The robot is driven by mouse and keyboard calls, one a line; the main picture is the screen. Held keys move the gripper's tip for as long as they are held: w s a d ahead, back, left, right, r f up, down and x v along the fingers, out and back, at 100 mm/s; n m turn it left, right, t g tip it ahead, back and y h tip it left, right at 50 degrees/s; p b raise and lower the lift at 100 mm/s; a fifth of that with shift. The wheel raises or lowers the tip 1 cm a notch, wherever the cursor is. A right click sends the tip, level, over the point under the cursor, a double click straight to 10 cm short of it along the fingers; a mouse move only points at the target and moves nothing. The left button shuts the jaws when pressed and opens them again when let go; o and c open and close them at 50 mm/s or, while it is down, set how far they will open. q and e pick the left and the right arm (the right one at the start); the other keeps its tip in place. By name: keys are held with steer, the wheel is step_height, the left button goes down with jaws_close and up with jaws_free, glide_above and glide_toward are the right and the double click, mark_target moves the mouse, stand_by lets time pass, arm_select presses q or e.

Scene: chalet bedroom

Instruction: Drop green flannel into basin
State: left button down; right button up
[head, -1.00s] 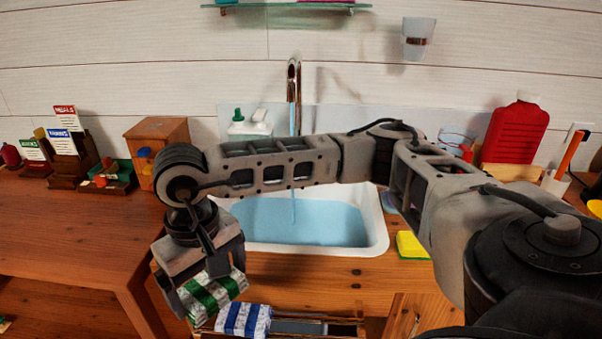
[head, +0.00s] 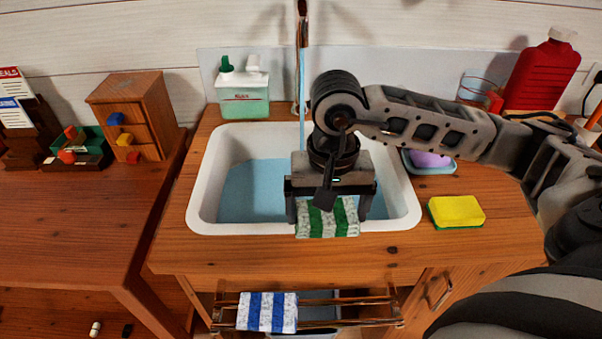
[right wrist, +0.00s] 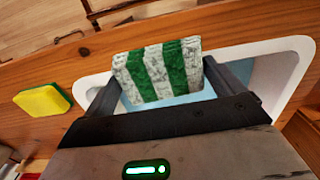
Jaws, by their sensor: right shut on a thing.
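The green and white striped flannel (head: 328,217) is held in my right gripper (head: 330,212), which is shut on it. In the head view it shows at the front rim of the white basin (head: 205,205), with its lower edge overlapping the rim. In the right wrist view the flannel (right wrist: 158,72) sits between the fingers of my right gripper (right wrist: 160,82), with the basin (right wrist: 290,62) and blue water behind it. The basin holds blue water (head: 250,190), and a stream runs from the tap. My left gripper is not in view.
A yellow sponge (head: 455,211) lies right of the basin, near a purple soap on a dish (head: 430,162). A green-capped bottle (head: 243,92) stands behind the basin.

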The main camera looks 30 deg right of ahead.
steer(key=w+f, duration=0.3)
steer(key=w, duration=0.1)
steer(key=w+f+p, duration=0.1)
steer(key=w+f, duration=0.2)
steer(key=w, duration=0.2)
steer(key=w+d+f, duration=0.1)
steer(key=w+f, duration=0.3)
steer(key=shift+w+p, duration=0.35)
steer(key=shift+w, duration=0.05)
step_height(320, 180, down, 3)
steer(key=shift+r, duration=0.1)
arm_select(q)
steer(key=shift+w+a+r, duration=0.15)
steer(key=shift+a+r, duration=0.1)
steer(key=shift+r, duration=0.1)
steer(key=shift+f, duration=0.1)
